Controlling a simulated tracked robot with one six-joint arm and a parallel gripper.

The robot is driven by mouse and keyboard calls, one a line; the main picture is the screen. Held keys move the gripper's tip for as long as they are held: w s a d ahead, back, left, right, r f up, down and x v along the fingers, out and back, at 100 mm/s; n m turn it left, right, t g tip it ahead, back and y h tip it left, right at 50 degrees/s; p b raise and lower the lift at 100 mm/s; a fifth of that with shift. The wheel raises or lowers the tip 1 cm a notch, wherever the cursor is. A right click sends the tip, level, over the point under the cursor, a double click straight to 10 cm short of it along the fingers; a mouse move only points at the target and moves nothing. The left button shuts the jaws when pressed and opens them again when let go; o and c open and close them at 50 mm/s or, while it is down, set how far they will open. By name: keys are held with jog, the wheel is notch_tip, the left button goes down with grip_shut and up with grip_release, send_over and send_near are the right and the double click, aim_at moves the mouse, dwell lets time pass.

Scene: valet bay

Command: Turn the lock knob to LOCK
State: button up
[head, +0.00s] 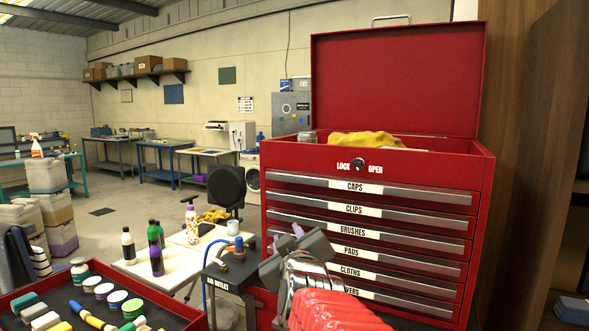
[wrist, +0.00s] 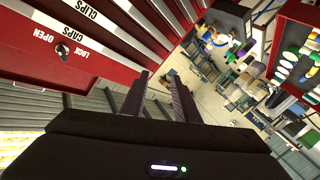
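The lock knob (head: 358,164) is a small dark round knob on the red tool chest (head: 283,155), above the CAPS drawer. LOCK is printed to its left and OPEN to its right; which word it points to is too small to tell. In the wrist view the knob (wrist: 62,49) is at the upper left, off to the side of my fingers. My gripper (head: 297,248) is lower than the knob, in front of the lower drawers. In the wrist view its two fingers (wrist: 158,76) are apart with nothing between them. It does not touch the knob.
The chest's lid (head: 398,80) stands raised, with a yellow cloth (head: 365,139) inside. The labelled drawers look shut. An air outlet box (head: 235,268) with a blue hose stands left of my gripper. A red tray (head: 65,293) of pads and jars is at the lower left.

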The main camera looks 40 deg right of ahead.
jog(key=s+d+r+h, duration=0.3)
jog(key=d+r, duration=0.1)
jog(key=d, duration=0.2)
jog(key=s+d+r+h, duration=0.3)
jog(key=d+r+h, duration=0.1)
jog(key=d, duration=0.3)
jog(key=shift+s+d+m+g, duration=0.2)
jog(key=shift+s+m+g, duration=0.1)
jog(key=shift+s, duration=0.05)
jog(key=shift+w, duration=0.1)
